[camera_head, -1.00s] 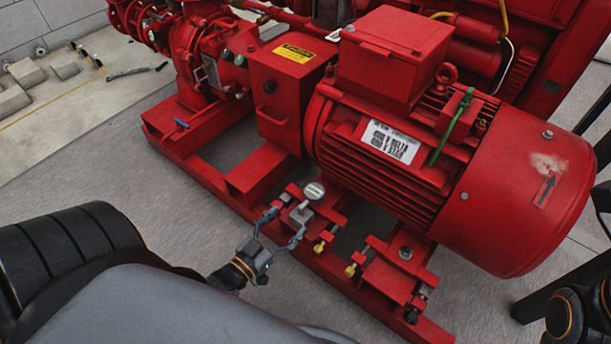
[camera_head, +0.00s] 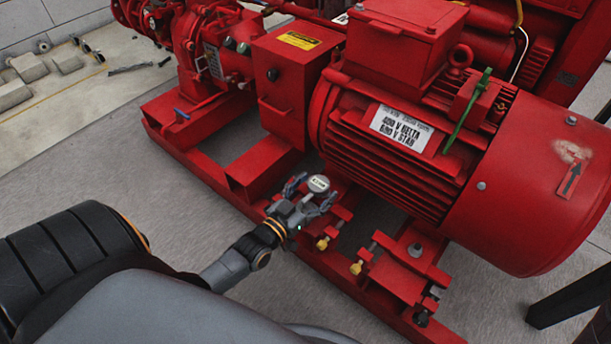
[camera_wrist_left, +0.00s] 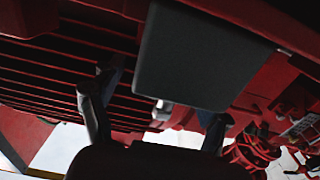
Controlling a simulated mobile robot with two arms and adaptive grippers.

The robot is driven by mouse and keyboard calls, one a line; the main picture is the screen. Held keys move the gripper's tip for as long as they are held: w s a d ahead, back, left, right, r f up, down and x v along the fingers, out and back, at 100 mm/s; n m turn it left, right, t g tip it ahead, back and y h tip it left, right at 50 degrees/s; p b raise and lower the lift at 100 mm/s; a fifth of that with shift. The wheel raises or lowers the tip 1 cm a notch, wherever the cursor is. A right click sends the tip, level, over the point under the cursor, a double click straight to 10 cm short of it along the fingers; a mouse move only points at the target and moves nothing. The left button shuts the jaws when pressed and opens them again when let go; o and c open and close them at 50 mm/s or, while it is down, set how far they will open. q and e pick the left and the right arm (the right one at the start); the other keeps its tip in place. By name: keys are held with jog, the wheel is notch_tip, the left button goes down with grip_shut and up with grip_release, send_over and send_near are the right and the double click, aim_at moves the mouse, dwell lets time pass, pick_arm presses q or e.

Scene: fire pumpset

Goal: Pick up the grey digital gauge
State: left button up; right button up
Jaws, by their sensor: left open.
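The grey digital gauge (camera_head: 318,184), with a round pale face, is on the red base frame in front of the motor. My left gripper (camera_head: 311,194) is open, with its fingers spread on either side of the gauge in the head view. The gripper's palm hides the gauge's lower part, and I cannot tell whether the fingers touch it. In the left wrist view, a dark grey flat block (camera_wrist_left: 195,55), perhaps part of the gauge, shows ahead of my open fingers (camera_wrist_left: 158,118). My right gripper is not in view.
The large red motor (camera_head: 400,150) stands just behind the gauge. A red box with a yellow label (camera_head: 290,80) is to its left. Grey floor (camera_head: 150,225) is free in front.

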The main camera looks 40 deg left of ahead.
pick_arm(q)
grip_shut()
jog(key=shift+r, duration=0.15)
